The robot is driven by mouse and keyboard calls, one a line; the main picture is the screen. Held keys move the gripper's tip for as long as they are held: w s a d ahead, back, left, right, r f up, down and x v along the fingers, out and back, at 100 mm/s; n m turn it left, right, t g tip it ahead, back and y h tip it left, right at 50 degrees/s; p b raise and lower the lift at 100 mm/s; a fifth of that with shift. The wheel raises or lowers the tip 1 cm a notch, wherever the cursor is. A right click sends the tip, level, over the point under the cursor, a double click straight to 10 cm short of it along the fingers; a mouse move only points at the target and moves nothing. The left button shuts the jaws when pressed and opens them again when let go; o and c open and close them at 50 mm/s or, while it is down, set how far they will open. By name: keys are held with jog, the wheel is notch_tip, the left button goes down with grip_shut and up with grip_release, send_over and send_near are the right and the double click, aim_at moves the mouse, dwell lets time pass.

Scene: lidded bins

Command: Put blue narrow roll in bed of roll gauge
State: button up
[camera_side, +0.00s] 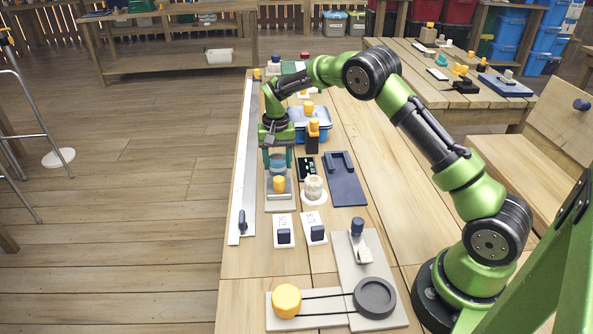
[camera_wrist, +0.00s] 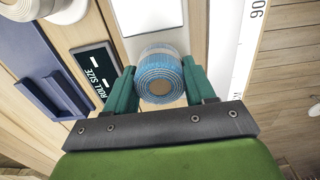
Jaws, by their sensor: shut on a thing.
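My gripper (camera_side: 279,166) points down and is shut on the blue narrow roll (camera_wrist: 160,75). The roll's spiral end faces the wrist camera, between the two green fingers (camera_wrist: 162,85); in the side view the roll (camera_side: 282,160) shows as a pale blue patch between them. Beneath and in front is a light grey plate (camera_side: 281,206) with a yellow knob (camera_side: 279,184), seemingly the roll gauge, beside a dark "ROLL SIZE" sign (camera_side: 306,168). The plate also shows in the wrist view (camera_wrist: 148,14). The bed under the roll is hidden, so I cannot tell whether the roll touches it.
A cream roll (camera_side: 314,187) on a white base and a navy holder (camera_side: 345,190) stand to the right. A long ruler (camera_side: 243,160) lies on the left. Two white labels with dark knobs (camera_side: 284,236) are in front. A blue lidded bin (camera_side: 318,117) stands behind.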

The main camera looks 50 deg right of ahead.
jog(key=shift+f, duration=0.15)
jog(key=o, duration=1)
jog(key=shift+o, duration=0.2)
